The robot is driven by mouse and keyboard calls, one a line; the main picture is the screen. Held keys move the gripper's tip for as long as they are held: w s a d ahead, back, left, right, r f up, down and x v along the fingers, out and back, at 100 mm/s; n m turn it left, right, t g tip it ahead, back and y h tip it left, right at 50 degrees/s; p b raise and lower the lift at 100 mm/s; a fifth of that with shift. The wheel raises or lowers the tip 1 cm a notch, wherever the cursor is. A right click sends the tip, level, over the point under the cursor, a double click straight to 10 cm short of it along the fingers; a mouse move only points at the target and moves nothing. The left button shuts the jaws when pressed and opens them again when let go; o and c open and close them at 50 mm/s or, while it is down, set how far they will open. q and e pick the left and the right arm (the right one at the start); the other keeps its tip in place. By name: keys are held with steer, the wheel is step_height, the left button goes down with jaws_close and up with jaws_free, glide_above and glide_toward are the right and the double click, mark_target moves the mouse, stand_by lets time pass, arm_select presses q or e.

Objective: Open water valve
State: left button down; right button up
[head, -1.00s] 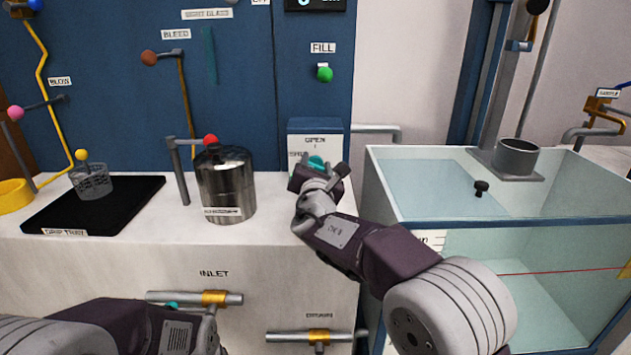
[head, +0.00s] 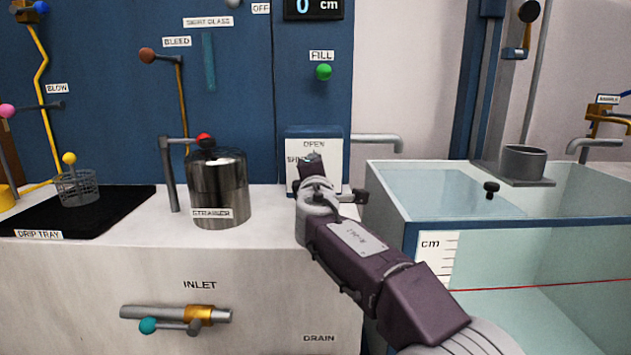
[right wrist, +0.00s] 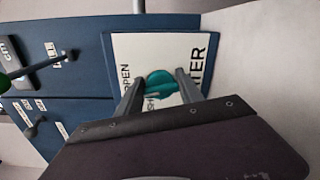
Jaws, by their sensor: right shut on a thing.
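The water valve's teal knob (right wrist: 160,84) sits in front of a white plate (right wrist: 133,60) lettered OPEN and WATER in the right wrist view. My right gripper (right wrist: 157,88) has its two fingers on either side of this knob and is shut on it. In the head view the right gripper (head: 312,172) is in front of the labelled white plate (head: 304,150) on the blue box and hides most of the valve. My left gripper is not in view.
A steel strainer (head: 218,190) stands left of my right gripper, and a glass tank (head: 400,193) stands to its right. The inlet valve (head: 200,315) with its own teal knob is on the front of the counter. A black drip tray (head: 125,212) lies at left.

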steer(key=shift+f+m+b, duration=0.15)
steer(key=shift+m+b, duration=0.55)
steer(key=shift+m, duration=0.5)
steer(key=o, duration=1.4)
steer(key=shift+s, duration=0.25)
steer(key=s+b, duration=0.2)
steer(key=s, duration=0.6)
steer(key=shift+s, duration=0.3)
